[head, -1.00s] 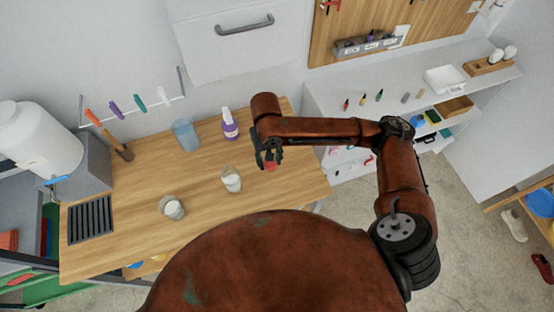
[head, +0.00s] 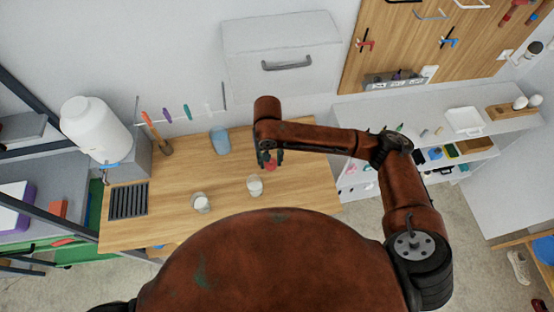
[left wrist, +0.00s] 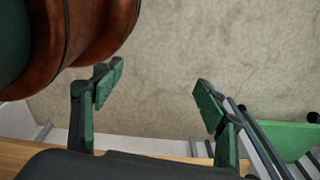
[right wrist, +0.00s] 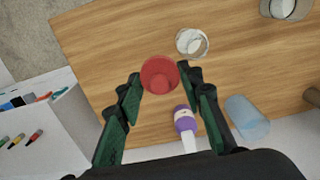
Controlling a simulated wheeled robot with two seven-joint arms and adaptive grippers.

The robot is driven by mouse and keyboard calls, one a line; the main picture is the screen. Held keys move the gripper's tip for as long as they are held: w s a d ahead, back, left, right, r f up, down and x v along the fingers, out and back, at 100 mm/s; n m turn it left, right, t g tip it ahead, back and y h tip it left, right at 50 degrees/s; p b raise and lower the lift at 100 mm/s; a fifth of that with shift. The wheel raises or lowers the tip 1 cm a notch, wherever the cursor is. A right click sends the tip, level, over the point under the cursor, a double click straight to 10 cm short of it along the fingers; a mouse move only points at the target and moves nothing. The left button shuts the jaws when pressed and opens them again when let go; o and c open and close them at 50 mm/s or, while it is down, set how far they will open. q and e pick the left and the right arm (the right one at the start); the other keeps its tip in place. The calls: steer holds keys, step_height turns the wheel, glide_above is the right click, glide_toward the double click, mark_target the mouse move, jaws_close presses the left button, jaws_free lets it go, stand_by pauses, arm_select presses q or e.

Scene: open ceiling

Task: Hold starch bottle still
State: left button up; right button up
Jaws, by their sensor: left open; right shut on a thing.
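My right gripper (head: 268,161) is over the table. In the right wrist view its fingers (right wrist: 160,80) are shut on a small round red thing (right wrist: 160,74); I cannot tell whether this is the starch bottle. A purple bottle with a white top (right wrist: 184,121) stands on the table close beyond it; in the head view my right arm hides it. A glass with white contents (head: 255,185) stands beside the gripper and also shows in the right wrist view (right wrist: 192,41). My left gripper (left wrist: 158,92) is open and empty above the floor, outside the head view.
The wooden table (head: 225,185) also holds a second white-filled glass (head: 201,203), a blue cup (head: 220,140), a dark grille (head: 128,201) and a white tank (head: 95,125). A shelf unit (head: 430,110) stands to the right.

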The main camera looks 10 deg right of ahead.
mark_target(265, 163)
steer(key=shift+w+a+r+p, duration=0.2)
steer(key=shift+a+r+p, duration=0.3)
steer(key=shift+r+p, duration=0.2)
steer(key=shift+w+a+r+p, duration=0.15)
steer(key=shift+a+r+p, duration=0.3)
steer(key=shift+r+p, duration=0.25)
